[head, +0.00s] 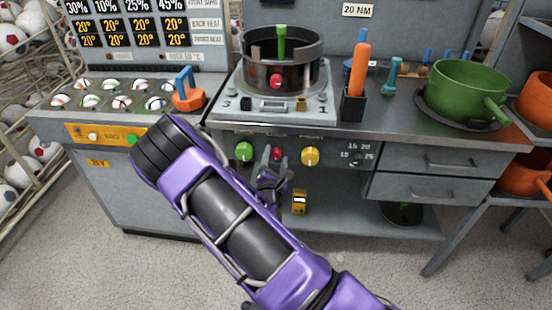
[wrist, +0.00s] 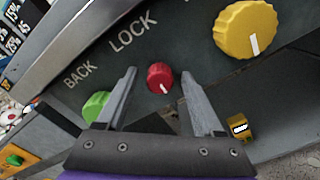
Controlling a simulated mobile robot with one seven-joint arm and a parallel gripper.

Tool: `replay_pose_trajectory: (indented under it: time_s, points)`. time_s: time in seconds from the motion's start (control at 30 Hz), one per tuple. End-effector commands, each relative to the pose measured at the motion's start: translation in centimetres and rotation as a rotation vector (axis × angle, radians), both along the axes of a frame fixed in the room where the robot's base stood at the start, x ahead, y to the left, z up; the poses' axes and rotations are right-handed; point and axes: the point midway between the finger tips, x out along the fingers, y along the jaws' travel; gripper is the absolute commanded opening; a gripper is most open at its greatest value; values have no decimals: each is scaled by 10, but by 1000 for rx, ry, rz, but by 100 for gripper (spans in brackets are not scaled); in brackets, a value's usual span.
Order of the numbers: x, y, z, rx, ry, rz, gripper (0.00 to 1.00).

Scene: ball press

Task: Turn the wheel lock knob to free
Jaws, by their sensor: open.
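The red knob (wrist: 160,78) sits on the dark front panel under the word LOCK, with a white pointer mark toward its lower edge. It also shows in the head view (head: 277,153), just beyond my gripper (head: 272,177). In the wrist view my gripper (wrist: 158,72) is open and empty, one finger on each side of the red knob in the picture. I cannot tell whether the fingertips touch it or stop short. No FREE label is readable.
A green knob (head: 244,151) under BACK and a larger yellow knob (head: 310,156) flank the red one. A numbered dial (head: 357,158) is further right. A yellow object (head: 300,201) is below the panel. The press (head: 330,105) stands on the bench above.

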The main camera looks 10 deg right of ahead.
Motion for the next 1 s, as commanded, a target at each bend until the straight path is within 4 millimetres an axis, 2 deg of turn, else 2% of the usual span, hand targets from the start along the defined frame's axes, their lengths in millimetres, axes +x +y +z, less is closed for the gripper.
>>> replay_pose_trajectory:
  time_s: [0.27,0.6,0.67,1.0]
  points:
    - [1,-1,0,0,0,0,69]
    - [1,-1,0,0,-1,-1,8]
    - [1,-1,0,0,-1,-1,0]
    - [1,0,1,-25,8,0,0]
